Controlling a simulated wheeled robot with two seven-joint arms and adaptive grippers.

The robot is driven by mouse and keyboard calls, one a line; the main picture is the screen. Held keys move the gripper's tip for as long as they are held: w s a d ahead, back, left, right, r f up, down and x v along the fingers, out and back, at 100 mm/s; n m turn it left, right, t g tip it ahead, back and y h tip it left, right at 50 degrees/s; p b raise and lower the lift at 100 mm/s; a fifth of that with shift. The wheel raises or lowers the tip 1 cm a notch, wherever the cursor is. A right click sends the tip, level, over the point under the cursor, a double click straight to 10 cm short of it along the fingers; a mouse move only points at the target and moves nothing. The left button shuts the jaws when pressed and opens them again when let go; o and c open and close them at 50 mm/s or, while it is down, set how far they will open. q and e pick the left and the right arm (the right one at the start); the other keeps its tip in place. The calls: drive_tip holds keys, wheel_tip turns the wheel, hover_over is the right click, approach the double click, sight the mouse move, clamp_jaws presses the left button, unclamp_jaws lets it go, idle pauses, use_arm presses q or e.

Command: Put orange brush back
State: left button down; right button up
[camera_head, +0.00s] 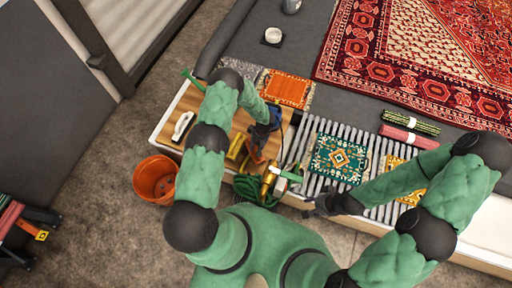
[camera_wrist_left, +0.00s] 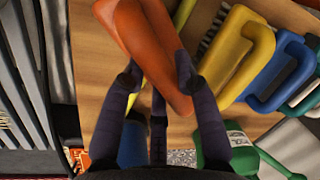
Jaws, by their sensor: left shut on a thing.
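The orange brush (camera_wrist_left: 143,42) fills the top middle of the left wrist view, over the wooden board (camera_wrist_left: 88,60). My left gripper (camera_wrist_left: 159,82) is shut on it, one dark finger on each side. In the head view my left gripper (camera_head: 262,140) is over the right part of the wooden board (camera_head: 207,104), and a bit of the orange brush (camera_head: 256,154) shows below it. Whether the brush touches the board is unclear. My right gripper (camera_head: 322,206) is by the front edge of the slatted rack; its fingers are too small to read.
A yellow brush (camera_wrist_left: 247,45) and a blue brush (camera_wrist_left: 288,68) lie beside the held brush. A white-handled brush (camera_head: 182,126) is at the board's left. Small rugs (camera_head: 340,157) lie on the slatted rack. An orange bucket (camera_head: 155,178) and coiled green hose (camera_head: 252,191) are in front.

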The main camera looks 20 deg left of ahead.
use_arm(q)
drive_tip(key=shift+w+r, duration=0.1)
drive_tip(key=shift+f, duration=0.3)
drive_tip(key=c, duration=0.9)
unclamp_jaws()
drive_tip(key=shift+c, duration=0.2)
drive_tip(key=shift+r, duration=0.2)
drive_tip(key=shift+r, duration=0.35)
wheel_tip(320, 180, up, 11)
drive_tip(key=w+d+p, duration=0.1)
drive_tip(key=p, duration=0.3)
drive_tip(key=shift+w+d+p, duration=0.2)
drive_tip(key=shift+w+p, duration=0.1)
drive_tip(key=shift+r, duration=0.1)
